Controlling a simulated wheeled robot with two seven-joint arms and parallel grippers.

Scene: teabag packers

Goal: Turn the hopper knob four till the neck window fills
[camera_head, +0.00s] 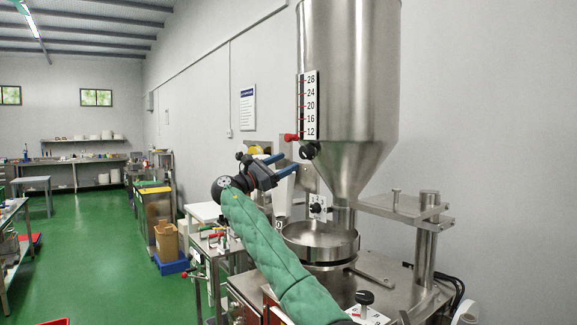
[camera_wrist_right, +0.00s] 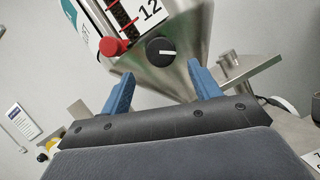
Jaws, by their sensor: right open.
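The steel hopper (camera_head: 350,70) stands at the right in the head view, with its cone narrowing to a neck (camera_head: 342,216). A black knob (camera_head: 308,151) sits on the cone below the scale; its white line shows in the right wrist view (camera_wrist_right: 160,49). A second black knob (camera_head: 316,208) sits by a small white card at the neck. The neck window cannot be made out. My right gripper (camera_head: 290,161) is open and empty, left of and a little below the cone knob. In the wrist view its blue fingers (camera_wrist_right: 160,70) point towards that knob, apart from it.
A scale strip (camera_head: 310,105) with a red pointer (camera_head: 291,137) is beside the cone knob. A round steel pan (camera_head: 320,240) is under the neck. A steel plate on a post (camera_head: 405,208) stands right. The green floor (camera_head: 110,270) is open at left.

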